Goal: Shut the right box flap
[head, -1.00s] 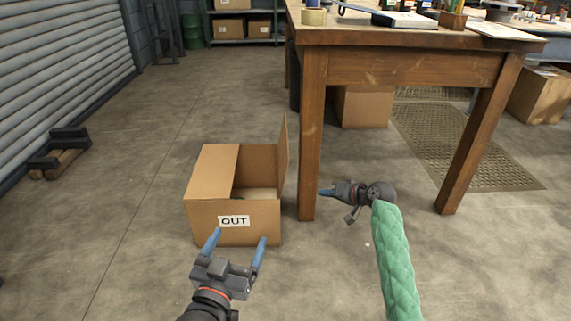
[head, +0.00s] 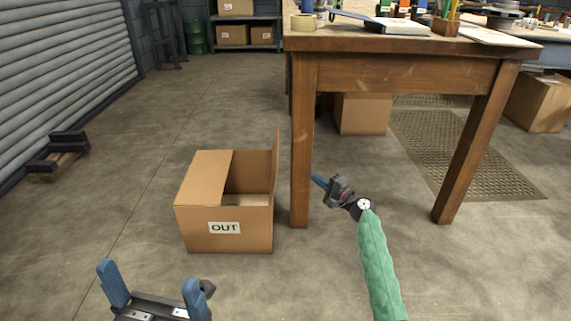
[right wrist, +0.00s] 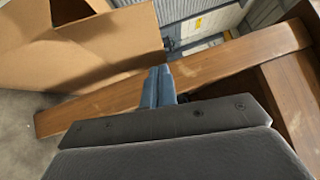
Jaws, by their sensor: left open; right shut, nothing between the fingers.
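The cardboard box (head: 240,240) marked OUT stands on the floor left of the table's near leg. Its left flap (head: 204,176) lies shut over the left part of the opening. Its right flap (head: 276,165) stands up, nearly upright, along the right side. The box also shows at the upper left of the right wrist view (right wrist: 95,50). My right gripper (head: 316,179) is shut and empty, right of the box and beyond the table leg. Its closed fingers (right wrist: 159,86) show in the right wrist view. My left gripper (head: 154,278) is open and empty, in front of the box at lower left.
The wooden table's near leg (head: 302,150) stands between the box and my right gripper. Another box (head: 362,113) sits under the table. A rubber mat (head: 465,155) lies to the right.

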